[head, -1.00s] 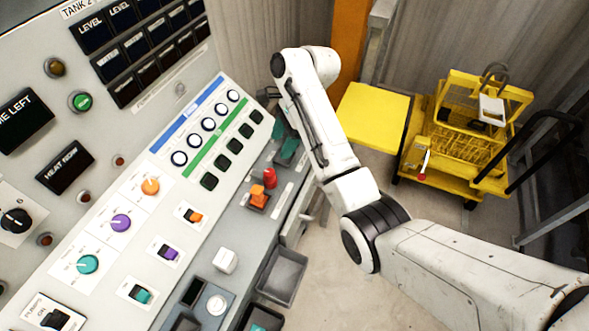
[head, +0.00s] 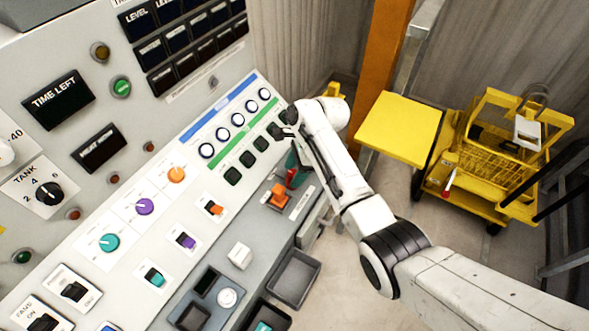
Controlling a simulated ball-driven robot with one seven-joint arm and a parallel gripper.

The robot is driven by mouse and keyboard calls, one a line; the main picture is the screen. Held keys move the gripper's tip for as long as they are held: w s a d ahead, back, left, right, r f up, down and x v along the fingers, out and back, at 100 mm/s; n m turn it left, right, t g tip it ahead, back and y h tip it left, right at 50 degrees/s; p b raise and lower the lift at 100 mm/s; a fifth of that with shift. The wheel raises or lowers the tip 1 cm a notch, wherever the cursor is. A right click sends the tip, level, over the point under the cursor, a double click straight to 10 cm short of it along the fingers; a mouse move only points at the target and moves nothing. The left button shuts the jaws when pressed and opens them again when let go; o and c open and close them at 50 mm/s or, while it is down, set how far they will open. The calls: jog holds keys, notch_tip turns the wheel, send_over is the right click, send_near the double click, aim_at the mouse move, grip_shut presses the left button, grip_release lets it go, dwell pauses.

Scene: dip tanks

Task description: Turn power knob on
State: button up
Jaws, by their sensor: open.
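No knob with a readable "power" label shows in the head view, so I cannot tell which control is the power knob. A black knob on a plate labelled TANK (head: 49,192) is on the upright panel at left. A white knob (head: 4,153) marked 40 is cut off at the left edge. Teal (head: 109,243), purple (head: 145,206) and orange (head: 176,174) knobs sit in a slanting row on the sloped panel. My gripper (head: 279,131) is small and dark, open, near the right end of the sloped panel by the green-striped buttons. Its fingertips are partly hard to make out.
Dark displays (head: 59,99) fill the upper panel. Grey bins (head: 294,274) hang along the console's front edge. A yellow cart (head: 480,170) stands at right, with open floor before it.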

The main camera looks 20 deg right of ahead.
jog(key=c, duration=1)
jog(key=shift+c, duration=0.2)
jog(key=shift+n, duration=0.3)
jog(key=n, duration=0.1)
jog(key=n+g+b, duration=0.1)
jog(key=n, duration=0.1)
jog(key=shift+w+n+g, duration=0.2)
jog(key=shift+n+g, duration=0.1)
jog(key=n+b, duration=0.1)
jog(key=n, duration=0.1)
jog(key=n+g+b, duration=0.1)
jog(key=n, duration=0.1)
jog(key=shift+w+a+f+n+g+h+b, duration=0.1)
jog(key=shift+n+g+h+b, duration=0.2)
jog(key=shift+h+b, duration=0.1)
jog(key=n+g+h+b, duration=0.1)
jog(key=n+b, duration=0.2)
jog(key=n, duration=0.1)
jog(key=shift+a+n, duration=0.1)
jog(key=shift+n, duration=0.2)
jog(key=shift+a+n+g+h+b, duration=0.15)
jog(key=shift+n+h+b, duration=0.35)
jog(key=shift+n, duration=0.6)
jog(key=shift+d+n+g+h+b, duration=0.1)
jog(key=shift+n+g+h+b, duration=0.3)
jog(key=shift+n, duration=0.7)
jog(key=shift+w, duration=0.1)
